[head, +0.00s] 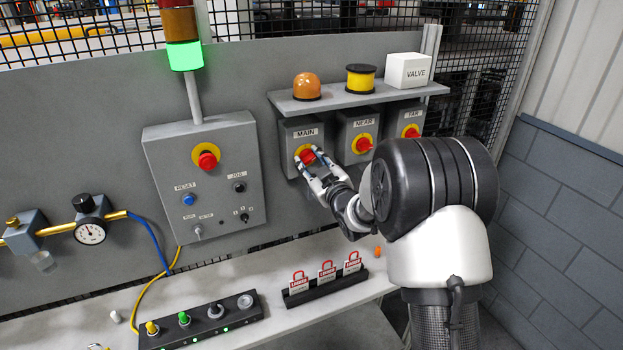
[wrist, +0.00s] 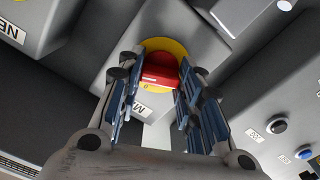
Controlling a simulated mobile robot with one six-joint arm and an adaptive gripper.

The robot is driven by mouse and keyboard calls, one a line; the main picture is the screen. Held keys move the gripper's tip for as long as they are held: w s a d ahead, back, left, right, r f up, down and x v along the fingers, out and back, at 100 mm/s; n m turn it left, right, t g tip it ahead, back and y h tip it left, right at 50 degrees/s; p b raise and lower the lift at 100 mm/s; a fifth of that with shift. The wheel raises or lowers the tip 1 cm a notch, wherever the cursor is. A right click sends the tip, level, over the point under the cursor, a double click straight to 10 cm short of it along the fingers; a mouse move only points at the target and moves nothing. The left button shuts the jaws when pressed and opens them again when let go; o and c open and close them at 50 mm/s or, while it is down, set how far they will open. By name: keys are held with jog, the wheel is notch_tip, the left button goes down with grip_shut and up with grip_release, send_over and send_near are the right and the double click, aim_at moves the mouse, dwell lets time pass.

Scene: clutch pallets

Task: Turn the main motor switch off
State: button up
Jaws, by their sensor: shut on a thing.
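The main motor switch is a red knob (head: 307,156) on a yellow disc, on a grey box labelled MAIN (head: 289,137) below the shelf. My gripper (head: 312,171) is at this switch, with its fingers on either side of the red knob. In the wrist view the red knob (wrist: 160,73) sits between the blue-padded fingertips of my gripper (wrist: 155,88), and the gripper is shut on it. The yellow disc (wrist: 165,46) shows behind the knob. The knob's exact angle and the fingertip contact are hard to make out.
The NEAR switch (head: 364,144) and FAR switch (head: 411,132) stand right of MAIN. A shelf (head: 340,98) above bears an amber lamp, a yellow spool and a VALVE box. A control panel (head: 165,150) is at left. Padlock tags (head: 327,271) stand on the bench below. The stack light glows green (head: 184,56).

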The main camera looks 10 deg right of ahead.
jog(key=n+b, duration=0.2)
jog(key=b, duration=0.1)
jog(key=n+b, duration=0.2)
jog(key=b, duration=0.2)
jog(key=n+b, duration=0.2)
jog(key=b, duration=0.2)
jog(key=shift+f+n, duration=0.3)
jog(key=n+b, duration=0.3)
jog(key=b, duration=0.1)
jog(key=shift+r+b, duration=0.1)
jog(key=shift+b, duration=0.25)
jog(key=shift+r+n+b, duration=0.15)
jog(key=shift+n+b, duration=1.25)
jog(key=shift+n, duration=0.2)
jog(key=shift+r, duration=0.1)
jog(key=o, duration=1.1)
jog(key=shift+c, duration=0.2)
jog(key=v, duration=1.2)
